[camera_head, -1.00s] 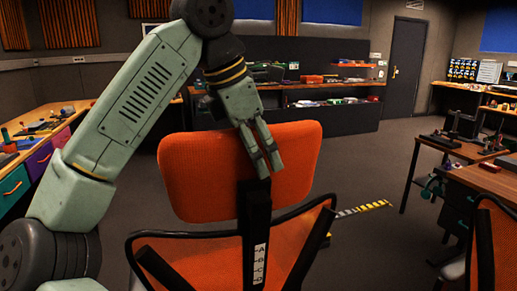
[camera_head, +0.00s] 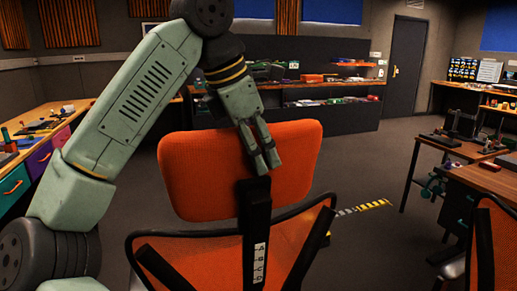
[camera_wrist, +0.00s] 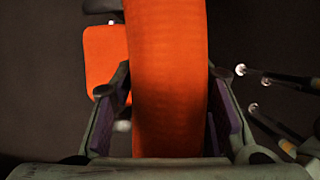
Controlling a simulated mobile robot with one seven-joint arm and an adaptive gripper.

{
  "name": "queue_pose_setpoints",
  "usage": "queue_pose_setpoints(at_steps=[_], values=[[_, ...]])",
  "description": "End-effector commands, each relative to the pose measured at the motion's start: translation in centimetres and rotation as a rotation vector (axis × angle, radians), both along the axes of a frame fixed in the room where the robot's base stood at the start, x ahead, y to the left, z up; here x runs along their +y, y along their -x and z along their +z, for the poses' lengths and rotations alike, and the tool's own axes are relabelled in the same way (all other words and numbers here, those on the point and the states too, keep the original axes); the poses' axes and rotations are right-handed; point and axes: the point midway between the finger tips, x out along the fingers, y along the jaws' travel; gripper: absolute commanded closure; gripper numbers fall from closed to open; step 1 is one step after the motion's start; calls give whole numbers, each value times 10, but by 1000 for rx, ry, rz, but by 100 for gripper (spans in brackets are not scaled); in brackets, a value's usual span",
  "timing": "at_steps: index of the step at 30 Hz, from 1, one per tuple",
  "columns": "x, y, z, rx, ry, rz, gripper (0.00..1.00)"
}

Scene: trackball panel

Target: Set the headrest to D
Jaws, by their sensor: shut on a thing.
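The orange headrest (camera_head: 200,175) is a wide padded panel on a black upright post (camera_head: 254,208) above the chair. A white strip (camera_head: 260,262) with black letters A to D, A at the top, runs down the post. I cannot make out which letter is set. My gripper (camera_head: 264,165) reaches down over the headrest's top edge, with fingers showing on its near face. In the wrist view, the headrest (camera_wrist: 168,75) stands between the fingers of my gripper (camera_wrist: 163,84), which is shut on it.
The orange chair back (camera_head: 195,255) with a black frame lies below the headrest. Another orange chair (camera_head: 497,245) stands at the lower right beside a wooden table (camera_head: 490,178). A workbench with coloured drawers is at the left. Grey floor is open behind the chair.

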Motion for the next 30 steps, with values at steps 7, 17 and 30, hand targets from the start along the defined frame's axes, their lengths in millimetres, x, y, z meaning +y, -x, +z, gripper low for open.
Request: queue_pose_setpoints(at_steps=[7, 17, 30], values=[[0, 0, 0, 0, 0, 0, 100], [-1, 3, 37, -3, -1, 5, 100], [-4, 10, 96, -6, 4, 2, 100]])
